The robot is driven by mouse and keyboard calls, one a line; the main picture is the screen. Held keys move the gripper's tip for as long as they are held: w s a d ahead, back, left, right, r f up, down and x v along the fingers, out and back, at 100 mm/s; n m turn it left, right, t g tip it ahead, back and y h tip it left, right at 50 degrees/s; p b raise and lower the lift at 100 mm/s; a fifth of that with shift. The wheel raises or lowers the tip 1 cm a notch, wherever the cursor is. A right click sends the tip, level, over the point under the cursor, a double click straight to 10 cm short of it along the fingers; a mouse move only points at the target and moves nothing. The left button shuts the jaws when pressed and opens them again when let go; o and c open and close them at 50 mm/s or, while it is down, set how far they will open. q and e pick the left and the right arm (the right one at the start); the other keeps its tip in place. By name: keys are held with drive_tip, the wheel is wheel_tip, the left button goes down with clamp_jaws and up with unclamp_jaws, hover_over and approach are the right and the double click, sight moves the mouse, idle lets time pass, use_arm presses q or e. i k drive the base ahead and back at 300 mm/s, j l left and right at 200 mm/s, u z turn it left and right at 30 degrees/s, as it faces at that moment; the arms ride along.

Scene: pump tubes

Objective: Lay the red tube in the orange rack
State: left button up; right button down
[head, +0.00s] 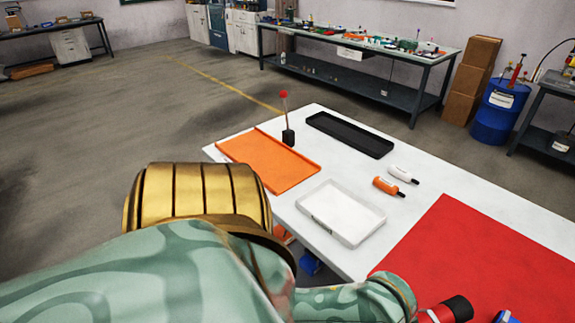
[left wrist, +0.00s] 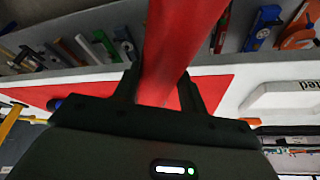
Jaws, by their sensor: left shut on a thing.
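The red tube (left wrist: 172,45) is clasped between the two dark fingers of my left gripper (left wrist: 158,82) in the left wrist view, and it runs up past the fingers. In the head view a red cylinder with a black end (head: 446,311), apparently this tube, shows at the bottom edge; my left gripper is not clearly visible there. The orange rack (head: 268,162) is a shallow, empty-looking tray on the white table's far left part, away from the tube. My right gripper is not in view.
On the white table (head: 445,183) lie a black tray (head: 349,134), a white tray (head: 341,212), a white tube (head: 402,174), an orange tube (head: 388,187) and a red mat (head: 480,250). A thin red-topped post (head: 284,112) stands behind the orange rack. A blue item (head: 507,317) shows bottom right.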

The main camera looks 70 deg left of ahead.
sight(261, 155)
drive_tip(key=k+j+u, duration=0.1)
drive_tip(key=j, duration=1.2)
drive_tip(key=k+j+u, duration=0.1)
drive_tip(key=j, duration=1.2)
drive_tip(key=k+j, duration=0.15)
drive_tip(key=j, duration=1.2)
drive_tip(key=u, duration=0.05)
